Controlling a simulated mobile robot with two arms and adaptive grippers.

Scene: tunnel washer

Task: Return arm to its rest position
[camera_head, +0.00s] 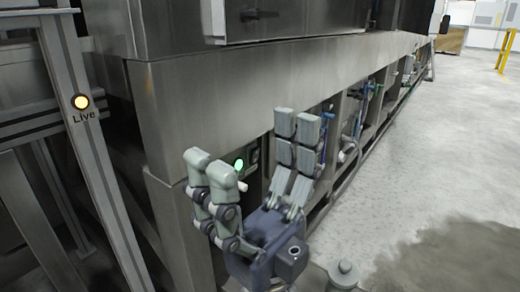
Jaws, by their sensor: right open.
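My right gripper (255,172) is in the lower middle of the head view, its fingers pointing up and spread apart. It is open with nothing between the fingers. Behind it is the metal side of the tunnel washer (210,105). A lit green light (239,165) and a pale knob or lever (242,186) show between the fingers, on a small dark panel on the washer's lower frame. The fingers hide part of this panel. I cannot tell whether the gripper touches it. My left gripper is not in view.
Blue pipes and valves (357,110) line the washer's lower openings. The grey floor (445,145) at the right is open. A yellow rail (506,52) stands at the far right.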

